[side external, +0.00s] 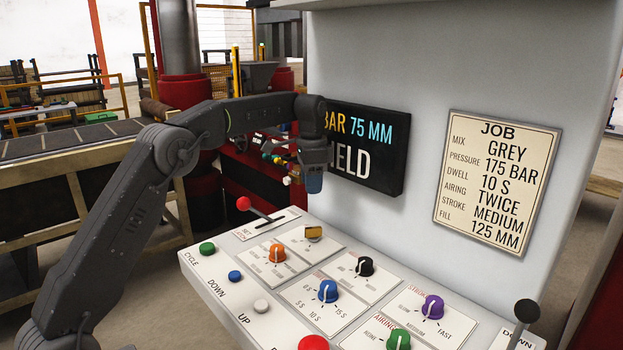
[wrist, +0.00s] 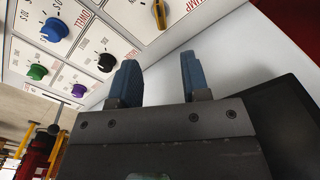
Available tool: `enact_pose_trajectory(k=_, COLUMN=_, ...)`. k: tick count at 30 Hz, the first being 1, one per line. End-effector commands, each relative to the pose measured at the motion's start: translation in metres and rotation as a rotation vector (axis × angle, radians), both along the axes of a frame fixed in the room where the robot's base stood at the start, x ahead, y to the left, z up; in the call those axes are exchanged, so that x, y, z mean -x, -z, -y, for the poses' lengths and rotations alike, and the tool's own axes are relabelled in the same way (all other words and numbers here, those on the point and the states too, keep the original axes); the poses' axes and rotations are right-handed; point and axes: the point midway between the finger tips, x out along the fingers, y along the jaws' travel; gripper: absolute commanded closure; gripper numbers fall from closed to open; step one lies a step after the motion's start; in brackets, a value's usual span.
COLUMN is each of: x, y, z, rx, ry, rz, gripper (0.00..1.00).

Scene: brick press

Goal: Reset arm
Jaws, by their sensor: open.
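My gripper (side external: 314,184) hangs from my arm above the back left part of the control panel (side external: 215,290), in front of the dark display (side external: 390,170). In the wrist view its two blue fingers (wrist: 158,78) stand apart with nothing between them. It touches no control that I can see. Below it on the panel are a yellow knob (side external: 314,232), an orange knob (side external: 277,250), a black knob (side external: 366,266) and a blue knob (side external: 328,291). My arm hides the left part of the display; "BAR 75 MM" and "IELD" are readable.
A red-knobbed lever (side external: 244,203) stands at the panel's back left, a black-knobbed lever (side external: 526,311) at its right. Purple (side external: 433,306) and green (side external: 398,339) knobs sit front right. Buttons line the left edge. A job card (side external: 495,182) hangs on the grey wall.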

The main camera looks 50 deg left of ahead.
Motion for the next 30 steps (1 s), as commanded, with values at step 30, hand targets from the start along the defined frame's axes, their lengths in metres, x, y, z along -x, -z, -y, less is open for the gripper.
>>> enact_pose_trajectory(k=30, x=0.085, y=-0.071, z=0.054, rx=-0.013, ry=-0.151, rz=0.145, gripper=0.57)
